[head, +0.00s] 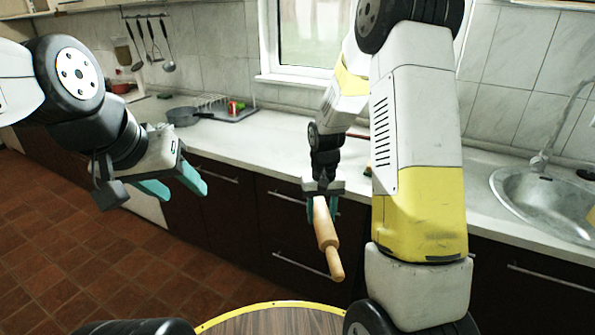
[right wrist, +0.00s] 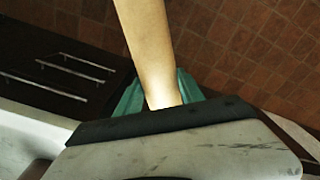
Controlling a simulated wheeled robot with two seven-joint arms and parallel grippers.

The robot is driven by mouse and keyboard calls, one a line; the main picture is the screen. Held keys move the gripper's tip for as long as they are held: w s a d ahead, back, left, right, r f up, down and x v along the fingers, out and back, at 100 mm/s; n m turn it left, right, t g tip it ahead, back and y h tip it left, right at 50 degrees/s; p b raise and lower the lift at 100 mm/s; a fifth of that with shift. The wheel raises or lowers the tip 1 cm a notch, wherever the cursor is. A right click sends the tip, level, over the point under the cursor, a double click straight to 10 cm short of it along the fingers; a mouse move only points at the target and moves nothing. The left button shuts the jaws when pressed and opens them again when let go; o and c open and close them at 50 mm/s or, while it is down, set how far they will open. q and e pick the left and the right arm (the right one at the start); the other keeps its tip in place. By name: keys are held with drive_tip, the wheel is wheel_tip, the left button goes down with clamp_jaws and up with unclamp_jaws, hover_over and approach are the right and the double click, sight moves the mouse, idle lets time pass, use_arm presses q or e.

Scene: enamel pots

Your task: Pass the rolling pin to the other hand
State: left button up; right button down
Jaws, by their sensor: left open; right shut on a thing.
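The wooden rolling pin (head: 326,232) hangs tilted in my right gripper (head: 322,203), with its free handle pointing down and toward the front. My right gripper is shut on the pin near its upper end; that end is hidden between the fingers. In the right wrist view the pin (right wrist: 153,50) runs up out of the picture from between the teal fingers. My left gripper (head: 175,185) is open and empty at the left, its teal fingers pointing right. It is clearly apart from the pin.
The white counter (head: 270,135) runs behind, over dark drawers with bar handles (head: 210,170). A grey pan (head: 183,116) and a dish rack (head: 235,112) stand on it. A sink (head: 545,200) is at the right. The space between my grippers is free.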

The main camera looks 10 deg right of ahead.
drive_tip(key=w+a+r, duration=0.4)
drive_tip(key=w+r, duration=0.1)
drive_tip(key=r, duration=0.6)
drive_tip(key=w+a+r, duration=0.4)
drive_tip(key=w+r, duration=0.1)
drive_tip(key=r, duration=0.6)
drive_tip(key=w+a+r, duration=0.4)
drive_tip(key=w+r, duration=0.1)
drive_tip(key=r, duration=0.7)
drive_tip(key=shift+w+n, duration=0.15)
drive_tip(key=shift+n, duration=0.15)
use_arm(q)
drive_tip(key=shift+o, duration=0.2)
drive_tip(key=o, duration=0.3)
drive_tip(key=shift+o, duration=0.4)
drive_tip(key=shift+w+d+r, duration=0.15)
drive_tip(key=shift+w+d, duration=0.05)
drive_tip(key=shift+w, duration=0.05)
drive_tip(key=w+d+r+n+t+h, duration=0.1)
drive_tip(key=w+d+r+n+h, duration=0.15)
drive_tip(key=w+r+h, duration=0.65)
drive_tip(key=w+d+r+n+t, duration=0.1)
drive_tip(key=w+d+r, duration=0.2)
drive_tip(key=w, duration=1.2)
drive_tip(key=x, duration=1.1)
drive_tip(key=shift+w+f, duration=0.2)
drive_tip(key=shift+f, duration=0.1)
use_arm(e)
drive_tip(key=m, duration=0.4)
